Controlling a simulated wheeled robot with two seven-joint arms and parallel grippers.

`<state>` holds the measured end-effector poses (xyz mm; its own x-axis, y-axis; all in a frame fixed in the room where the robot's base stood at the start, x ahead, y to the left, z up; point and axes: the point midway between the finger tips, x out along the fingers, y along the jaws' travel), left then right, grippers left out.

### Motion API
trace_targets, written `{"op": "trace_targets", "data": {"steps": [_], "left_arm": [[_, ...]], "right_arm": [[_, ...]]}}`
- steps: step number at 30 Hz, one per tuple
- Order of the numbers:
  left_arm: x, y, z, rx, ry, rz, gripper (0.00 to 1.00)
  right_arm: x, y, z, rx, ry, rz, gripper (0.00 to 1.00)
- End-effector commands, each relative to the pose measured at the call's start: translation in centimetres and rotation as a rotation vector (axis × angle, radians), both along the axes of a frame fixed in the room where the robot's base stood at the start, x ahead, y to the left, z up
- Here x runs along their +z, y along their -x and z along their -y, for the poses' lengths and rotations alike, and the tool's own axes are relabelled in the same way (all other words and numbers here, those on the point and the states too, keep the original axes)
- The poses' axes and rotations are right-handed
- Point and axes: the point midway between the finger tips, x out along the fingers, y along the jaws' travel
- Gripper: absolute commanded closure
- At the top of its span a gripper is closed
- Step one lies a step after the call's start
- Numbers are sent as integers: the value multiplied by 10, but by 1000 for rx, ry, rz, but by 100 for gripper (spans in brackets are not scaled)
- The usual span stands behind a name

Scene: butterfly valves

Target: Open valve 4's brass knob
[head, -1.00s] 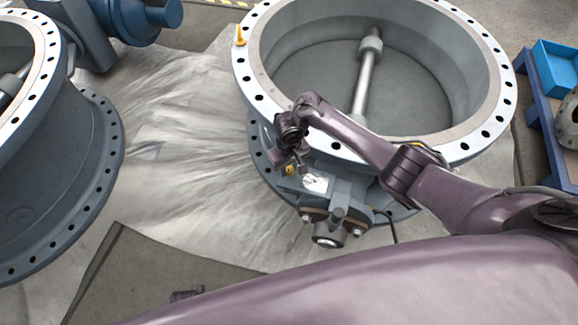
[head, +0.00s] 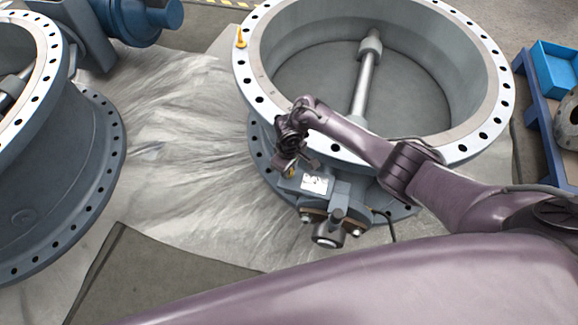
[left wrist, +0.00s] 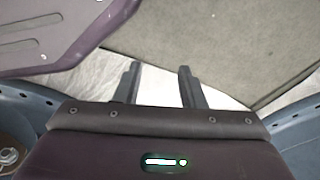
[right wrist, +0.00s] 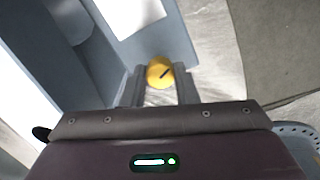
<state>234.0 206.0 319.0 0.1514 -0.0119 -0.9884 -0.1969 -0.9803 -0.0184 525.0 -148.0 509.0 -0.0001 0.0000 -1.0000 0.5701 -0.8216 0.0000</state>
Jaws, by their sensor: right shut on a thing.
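The brass knob (right wrist: 160,72) is a small round yellow knob with a dark slot, on the side of the valve's grey-blue actuator box (head: 318,197). In the head view it is a small yellow spot (head: 290,173), partly hidden by my right gripper. My right gripper (right wrist: 160,80) is shut on the knob, one finger on each side. It also shows in the head view (head: 296,166), beside the box below the big valve's flange. My left gripper (left wrist: 160,75) is open with nothing between its fingers, in the left wrist view only. No valve number is readable.
A large flanged valve body (head: 262,95) rises behind the actuator, close to my right arm. A second valve (head: 60,170) stands at the left. An orange piece (head: 240,38) sits on the big flange's rim. The sheet-covered floor (head: 185,150) between the valves is clear.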

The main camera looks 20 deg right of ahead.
Motion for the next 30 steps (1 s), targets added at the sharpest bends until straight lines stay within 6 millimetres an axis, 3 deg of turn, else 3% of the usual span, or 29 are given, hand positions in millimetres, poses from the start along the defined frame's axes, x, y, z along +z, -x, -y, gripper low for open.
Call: {"op": "trace_targets", "data": {"steps": [17, 30], "left_arm": [[-4, 7, -1, -2, -1, -6, 64], [3, -9, 3, -1, 3, 9, 64]], "right_arm": [[0, 0, 1, 550, 1, 0, 96], [-1, 0, 1, 925, 1, 0, 96]]}}
